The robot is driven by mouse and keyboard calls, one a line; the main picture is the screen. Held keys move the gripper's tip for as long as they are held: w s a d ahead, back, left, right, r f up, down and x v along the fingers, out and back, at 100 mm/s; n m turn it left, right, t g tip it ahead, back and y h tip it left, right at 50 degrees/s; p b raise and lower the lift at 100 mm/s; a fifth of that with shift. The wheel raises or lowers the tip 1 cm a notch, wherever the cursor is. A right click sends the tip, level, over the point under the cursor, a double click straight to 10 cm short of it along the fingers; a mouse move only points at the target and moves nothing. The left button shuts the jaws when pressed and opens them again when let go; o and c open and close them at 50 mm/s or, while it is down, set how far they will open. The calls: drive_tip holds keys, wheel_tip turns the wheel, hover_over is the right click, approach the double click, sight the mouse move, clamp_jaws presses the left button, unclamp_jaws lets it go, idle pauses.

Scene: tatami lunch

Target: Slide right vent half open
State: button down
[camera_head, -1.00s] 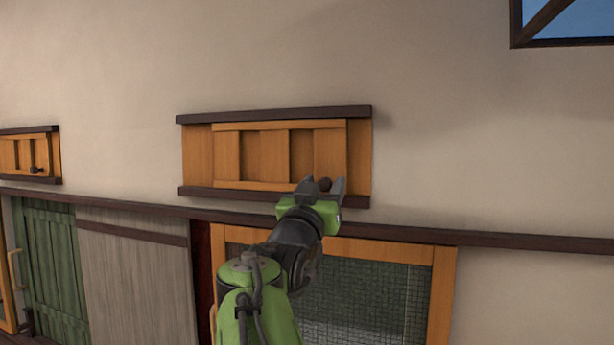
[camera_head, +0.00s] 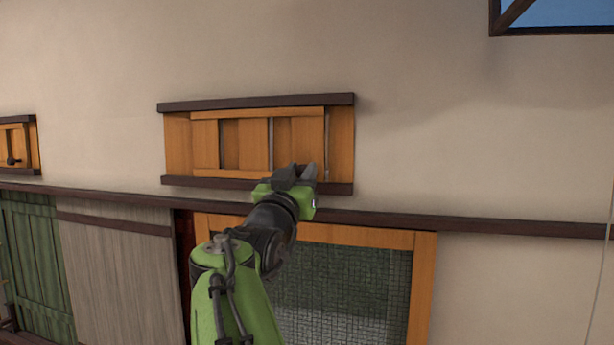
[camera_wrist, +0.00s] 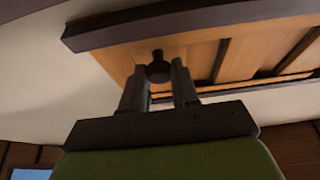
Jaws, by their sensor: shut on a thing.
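The right vent is a wide wooden frame (camera_head: 341,145) with dark rails above and below, set in the wall in the middle of the head view. Its slatted sliding panel (camera_head: 245,135) has narrow gaps, one showing a thin pale strip. My gripper (camera_head: 300,172) is at the panel's lower right. In the wrist view its two fingers are closed on the panel's dark round knob (camera_wrist: 158,69), which sits between their tips. In the head view the fingers hide the knob.
A second vent (camera_head: 14,145) with a dark knob is at the left edge. A dark beam (camera_head: 480,227) runs along the wall below the vents. Under it are a mesh screen (camera_head: 345,290) and a green door (camera_head: 35,250). The wall to the right is bare.

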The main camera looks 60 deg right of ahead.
drive_tip(key=shift+w+a, duration=0.15)
drive_tip(key=shift+w, duration=1.05)
drive_tip(key=c, duration=1.2)
unclamp_jaws()
drive_tip(key=shift+s, duration=0.2)
drive_tip(key=shift+c, duration=0.2)
drive_tip(key=o, duration=0.4)
drive_tip(key=shift+c, duration=0.2)
drive_tip(key=shift+a+f, duration=0.1)
drive_tip(key=b+v, duration=0.6)
drive_tip(key=v, duration=0.9)
drive_tip(key=shift+a, duration=0.25)
drive_tip(key=shift+f, duration=0.15)
